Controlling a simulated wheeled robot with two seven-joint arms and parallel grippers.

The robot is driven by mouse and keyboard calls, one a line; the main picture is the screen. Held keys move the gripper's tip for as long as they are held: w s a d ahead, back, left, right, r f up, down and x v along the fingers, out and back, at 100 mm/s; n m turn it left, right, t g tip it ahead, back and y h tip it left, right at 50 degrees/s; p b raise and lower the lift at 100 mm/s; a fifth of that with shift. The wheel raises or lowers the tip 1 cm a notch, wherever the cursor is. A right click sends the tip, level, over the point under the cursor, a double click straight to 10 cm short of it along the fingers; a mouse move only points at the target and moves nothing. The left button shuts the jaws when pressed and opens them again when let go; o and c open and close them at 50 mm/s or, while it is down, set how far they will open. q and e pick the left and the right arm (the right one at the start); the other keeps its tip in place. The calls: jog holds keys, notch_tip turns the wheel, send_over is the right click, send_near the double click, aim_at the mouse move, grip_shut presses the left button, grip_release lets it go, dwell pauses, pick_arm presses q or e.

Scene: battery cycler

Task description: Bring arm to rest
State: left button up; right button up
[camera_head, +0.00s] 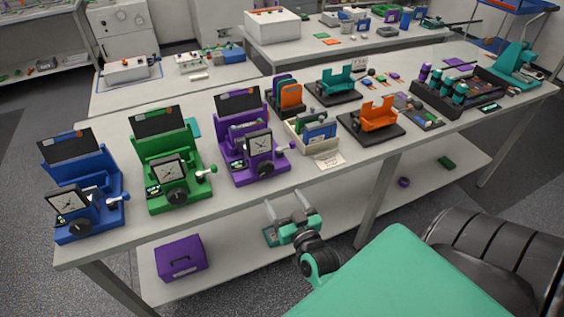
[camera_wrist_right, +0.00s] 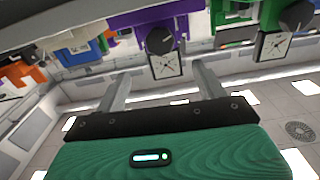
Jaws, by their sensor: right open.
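My right gripper (camera_head: 289,207) is in front of the bench's front edge, below the purple cycler in the picture. Its two grey fingers are apart with nothing between them. In the right wrist view the open fingers (camera_wrist_right: 160,88) point toward the purple cycler (camera_wrist_right: 150,30), whose dial face shows beyond them. A green cycler (camera_wrist_right: 280,25) is to the right there. The head view shows a blue cycler (camera_head: 75,190), a green cycler (camera_head: 165,165) and a purple cycler (camera_head: 245,140) standing in a row on the bench. My left gripper is not in view.
The white bench (camera_head: 225,195) has a lower shelf with a purple box (camera_head: 180,258). Right of the cyclers stand a cream bin (camera_head: 300,140), an orange holder (camera_head: 375,117), a teal holder (camera_head: 335,82) and a dark tray (camera_head: 430,103) with bottles. Grey floor (camera_head: 60,290) is open at lower left.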

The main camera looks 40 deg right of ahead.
dwell(0.3)
jog(key=s+a+f+n+g+y, duration=0.1)
jog(key=s+a+f+g+y, duration=0.15)
jog(key=f, duration=0.95)
jog(key=s+a+f+n+g+y, duration=0.1)
jog(key=s+a+f+g, duration=0.25)
jog(key=f, duration=0.85)
jog(key=s+a+f+n+g+y, duration=0.15)
jog(key=a+f, duration=0.25)
jog(key=f, duration=0.8)
jog(key=s+a+f+g, duration=0.1)
jog(key=s+f+g, duration=0.3)
jog(key=s+f, duration=0.95)
jog(key=s+d+f+n+g, duration=0.1)
jog(key=s+d+f+g, duration=0.1)
jog(key=s, duration=0.6)
jog(key=s+d+f+n+g, duration=0.1)
jog(key=s+d+f+g, duration=0.1)
jog(key=s, duration=0.7)
notch_tip(320, 180, down, 3)
jog(key=shift+s+r+g+h, duration=0.15)
jog(key=shift+g+h, duration=0.15)
jog(key=shift+g, duration=0.15)
